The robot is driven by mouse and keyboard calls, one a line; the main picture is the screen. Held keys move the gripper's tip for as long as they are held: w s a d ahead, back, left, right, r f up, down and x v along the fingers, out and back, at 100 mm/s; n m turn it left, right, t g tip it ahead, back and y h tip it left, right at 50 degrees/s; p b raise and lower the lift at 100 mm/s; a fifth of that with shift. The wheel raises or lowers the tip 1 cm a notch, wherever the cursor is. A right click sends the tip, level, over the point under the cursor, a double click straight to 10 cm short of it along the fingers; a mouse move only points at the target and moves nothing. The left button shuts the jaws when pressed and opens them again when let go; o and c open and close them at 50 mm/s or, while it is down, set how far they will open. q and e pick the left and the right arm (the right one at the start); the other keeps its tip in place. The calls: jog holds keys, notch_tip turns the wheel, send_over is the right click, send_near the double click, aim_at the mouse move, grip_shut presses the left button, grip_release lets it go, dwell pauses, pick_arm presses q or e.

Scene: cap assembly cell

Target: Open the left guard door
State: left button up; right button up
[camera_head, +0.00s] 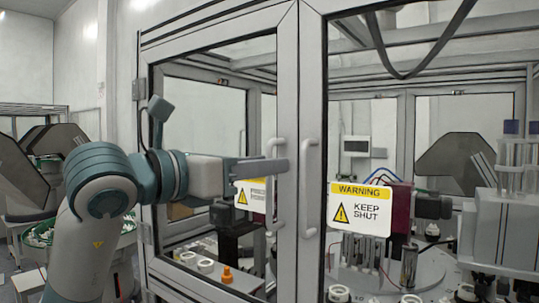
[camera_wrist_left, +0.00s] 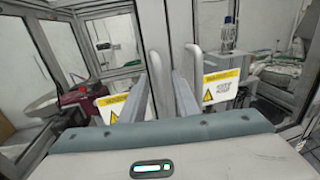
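The left guard door (camera_head: 290,85) is a grey framed glass panel, standing closed against the right door (camera_head: 313,85). Its upright grey bar handle (camera_head: 270,205) is near the meeting edge and also shows in the left wrist view (camera_wrist_left: 155,65). My left gripper (camera_head: 272,165) is in front of that handle and hides part of it. In the left wrist view its two fingers (camera_wrist_left: 163,95) are apart, with the handle rising between them. I cannot tell whether they touch it. My right gripper is in neither view.
The right door has its own handle (camera_head: 308,185) close beside, and a yellow and white warning sign (camera_head: 360,208). A similar sign (camera_head: 245,194) on the left door is partly hidden. Behind the glass are a dark red machine (camera_head: 400,208) and a round table with several white parts.

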pick_arm(q)
jog(key=shift+x, duration=0.85)
grip_shut()
jog(key=shift+s+a, duration=0.1)
jog(key=shift+s, duration=0.05)
